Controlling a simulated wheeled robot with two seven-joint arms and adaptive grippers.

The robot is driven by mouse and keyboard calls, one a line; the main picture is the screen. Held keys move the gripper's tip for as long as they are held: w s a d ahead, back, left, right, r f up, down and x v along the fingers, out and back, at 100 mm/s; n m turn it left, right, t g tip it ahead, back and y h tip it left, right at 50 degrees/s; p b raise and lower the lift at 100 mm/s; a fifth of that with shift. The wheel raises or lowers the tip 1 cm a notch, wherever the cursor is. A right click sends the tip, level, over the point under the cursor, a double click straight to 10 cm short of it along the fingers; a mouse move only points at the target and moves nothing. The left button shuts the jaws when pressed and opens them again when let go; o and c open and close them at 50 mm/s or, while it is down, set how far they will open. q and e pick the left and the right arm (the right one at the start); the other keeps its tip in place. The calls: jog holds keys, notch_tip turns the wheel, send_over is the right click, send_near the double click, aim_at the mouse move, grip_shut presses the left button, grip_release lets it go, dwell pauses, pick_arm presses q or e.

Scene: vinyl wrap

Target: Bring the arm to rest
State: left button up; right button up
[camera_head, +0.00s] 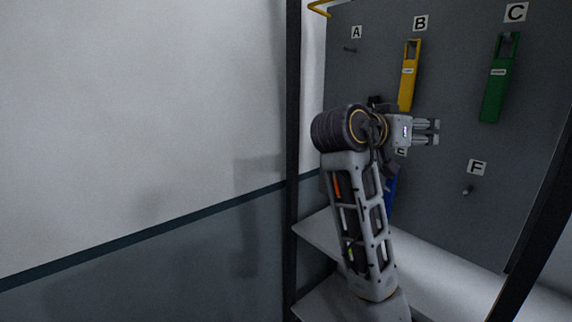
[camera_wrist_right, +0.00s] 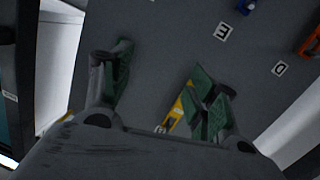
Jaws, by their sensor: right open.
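My right arm rises in the head view from the bottom centre, and its right gripper (camera_head: 428,131) points to the right in front of the grey pegboard panel. The gripper is open and nothing is between its fingers. In the right wrist view the two green-padded fingers (camera_wrist_right: 162,85) stand apart with the grey panel behind them. My left gripper is not in view.
On the panel (camera_head: 452,75) a yellow tool (camera_head: 409,78) hangs under B and a green one (camera_head: 495,90) under C. The pegs at A (camera_head: 350,49) and F (camera_head: 467,190) are bare. A blue item (camera_head: 391,196) is partly behind my arm. A pale shelf (camera_head: 460,272) lies below.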

notch_tip(320, 180, down, 36)
jog(key=s+n+y, duration=0.1)
jog(key=n+y, duration=0.6)
jog(key=y, duration=0.1)
jog(key=s+a+f+n+g+y, duration=0.2)
jog(key=s+f+g+y, duration=0.1)
jog(key=s+f, duration=0.85)
jog(key=s+a+f+n+g+y, duration=0.2)
jog(key=s+a+f+y, duration=0.1)
jog(key=s+f, duration=0.85)
jog(key=s+f+g+b, duration=0.1)
jog(key=s+f, duration=0.1)
jog(key=f, duration=1.5)
jog(key=s+f+g+b, duration=0.1)
jog(key=s+f, duration=0.1)
jog(key=f, duration=1.4)
jog(key=s+d+f, duration=0.2)
jog(key=s+f, duration=0.8)
jog(key=s, duration=0.1)
jog(key=s+d+f+g, duration=0.1)
jog(key=s+d+f, duration=0.1)
jog(key=s+f, duration=0.9)
jog(key=shift+d+f+n+b, duration=0.25)
jog(key=shift+n+b, duration=0.15)
jog(key=shift+b, duration=0.05)
